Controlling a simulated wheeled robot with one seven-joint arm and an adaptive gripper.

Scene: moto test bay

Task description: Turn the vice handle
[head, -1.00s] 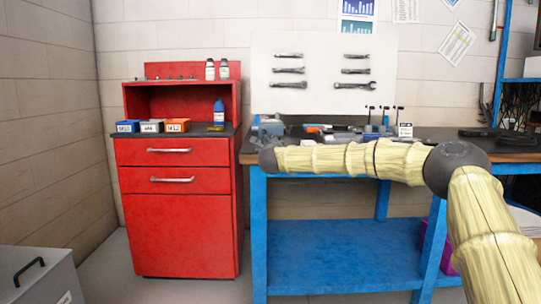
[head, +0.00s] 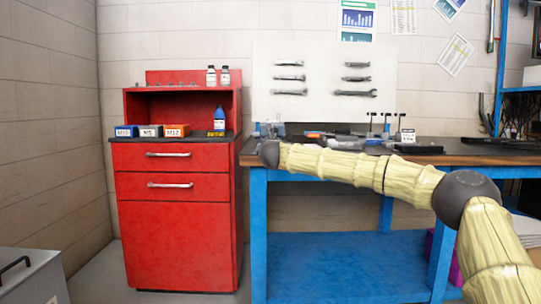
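A small grey-blue shape that looks like the vice (head: 270,129) sits at the left end of the blue workbench. Its handle cannot be made out at this size. My arm, in a pale yellow cover, reaches in from the right across the bench front. Its dark wrist end (head: 270,152) is at the bench's left corner, just in front of the vice in the picture. My gripper's fingers are too small and hidden behind the wrist to tell whether they are open or shut, or whether they touch the handle.
A red cabinet (head: 178,240) with small boxes and bottles stands left of the workbench (head: 335,262). Tools and a small rack (head: 380,126) lie on the bench top. Wrenches hang on a white board (head: 322,60) behind. A grey metal box (head: 35,275) is at the lower left.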

